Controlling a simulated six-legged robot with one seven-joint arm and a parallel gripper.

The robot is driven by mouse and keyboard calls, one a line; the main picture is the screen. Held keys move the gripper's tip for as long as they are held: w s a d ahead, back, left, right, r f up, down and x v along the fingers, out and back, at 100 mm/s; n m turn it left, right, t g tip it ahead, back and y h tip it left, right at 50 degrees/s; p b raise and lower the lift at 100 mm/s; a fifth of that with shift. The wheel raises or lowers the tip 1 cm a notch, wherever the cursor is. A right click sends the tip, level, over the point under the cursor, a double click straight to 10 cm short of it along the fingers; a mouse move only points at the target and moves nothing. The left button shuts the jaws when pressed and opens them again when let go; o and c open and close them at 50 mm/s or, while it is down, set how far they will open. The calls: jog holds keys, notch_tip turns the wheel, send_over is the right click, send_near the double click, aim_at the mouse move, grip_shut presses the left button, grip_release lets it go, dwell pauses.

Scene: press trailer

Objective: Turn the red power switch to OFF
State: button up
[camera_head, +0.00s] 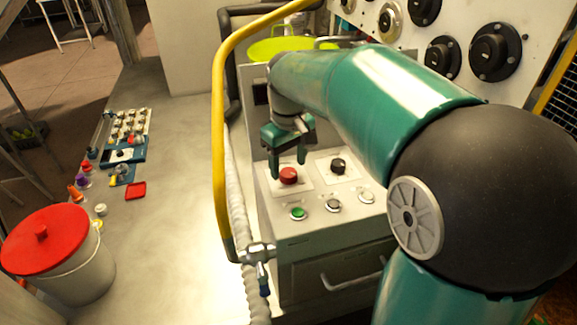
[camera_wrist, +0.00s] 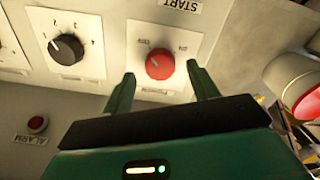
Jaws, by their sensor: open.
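The red power switch (camera_head: 289,175) is a round knob on a white plate on top of the grey control cabinet. It also shows in the wrist view (camera_wrist: 160,64), with small upside-down lettering around it; I cannot tell clearly which way it points. My gripper (camera_head: 287,167) hangs above the switch with its green fingers pointing down. In the wrist view my gripper (camera_wrist: 160,74) is open, with one fingertip to each side of the red knob. A gap shows between knob and fingers there; contact is not visible.
A black selector knob (camera_head: 338,166) is beside the switch. A green button (camera_head: 298,213) and other buttons line the cabinet front. A yellow rail (camera_head: 219,130) runs along the cabinet's left. A red-lidded bucket (camera_head: 60,260) stands left.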

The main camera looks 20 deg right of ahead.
aim_at(288, 172)
notch_tip(288, 172, up, 12)
dwell(0.3)
jog(key=s+f+m+t, duration=0.2)
jog(key=s+f, duration=0.3)
jog(key=s, duration=0.4)
jog(key=s+f+m+t, duration=0.2)
jog(key=s+f, duration=0.3)
jog(key=s, duration=0.5)
jog(key=shift+s+f+m+t, duration=0.15)
jog(key=shift+f+m+t, duration=0.2)
jog(key=shift+t, duration=0.45)
jog(key=shift+c, duration=0.5)
jog(key=c, duration=0.4)
